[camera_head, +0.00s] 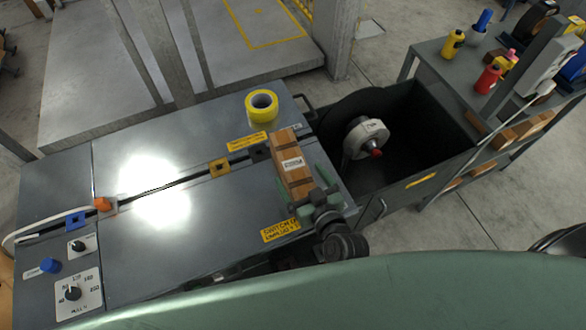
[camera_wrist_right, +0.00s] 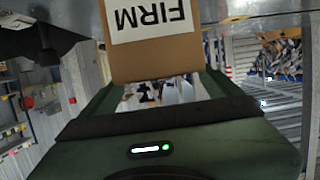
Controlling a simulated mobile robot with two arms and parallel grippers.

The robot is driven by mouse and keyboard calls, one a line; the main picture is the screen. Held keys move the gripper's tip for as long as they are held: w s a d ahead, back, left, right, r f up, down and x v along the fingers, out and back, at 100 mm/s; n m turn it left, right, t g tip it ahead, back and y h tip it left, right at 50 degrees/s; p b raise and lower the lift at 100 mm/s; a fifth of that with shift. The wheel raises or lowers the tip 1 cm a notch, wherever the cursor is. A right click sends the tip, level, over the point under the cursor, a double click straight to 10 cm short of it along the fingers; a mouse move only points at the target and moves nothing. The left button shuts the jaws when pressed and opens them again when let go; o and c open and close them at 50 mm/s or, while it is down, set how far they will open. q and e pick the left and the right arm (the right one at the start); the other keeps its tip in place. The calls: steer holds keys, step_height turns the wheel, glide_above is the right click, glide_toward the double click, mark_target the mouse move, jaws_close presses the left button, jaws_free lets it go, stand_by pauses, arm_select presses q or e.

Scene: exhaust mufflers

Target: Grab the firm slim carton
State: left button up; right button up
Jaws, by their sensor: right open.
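The slim brown carton (camera_head: 292,170) lies on the grey metal bench top, with a white label on its upper face. In the right wrist view the carton (camera_wrist_right: 155,62) fills the top middle, and its label reads FIRM upside down. My right gripper (camera_head: 312,199) is at the carton's near end and is open. In the wrist view its green fingers (camera_wrist_right: 155,92) lie to either side of the carton's near end. I cannot tell how deep the carton sits between them. My left gripper is not in view.
A yellow tape roll (camera_head: 262,105) stands on the bench behind the carton. A slot with small blue and yellow blocks crosses the bench. A dark open bin (camera_head: 440,120) holding a round machine part (camera_head: 366,137) is to the right. A side table (camera_head: 455,75) carries bottles.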

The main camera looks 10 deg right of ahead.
mark_target(295, 166)
steer(key=x, duration=0.4)
steer(key=shift+d, duration=0.1)
steer(key=shift+w, duration=0.2)
steer(key=c, duration=1.9)
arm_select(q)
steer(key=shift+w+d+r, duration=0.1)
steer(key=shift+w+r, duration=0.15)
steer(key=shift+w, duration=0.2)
arm_select(e)
steer(key=shift+o, duration=0.2)
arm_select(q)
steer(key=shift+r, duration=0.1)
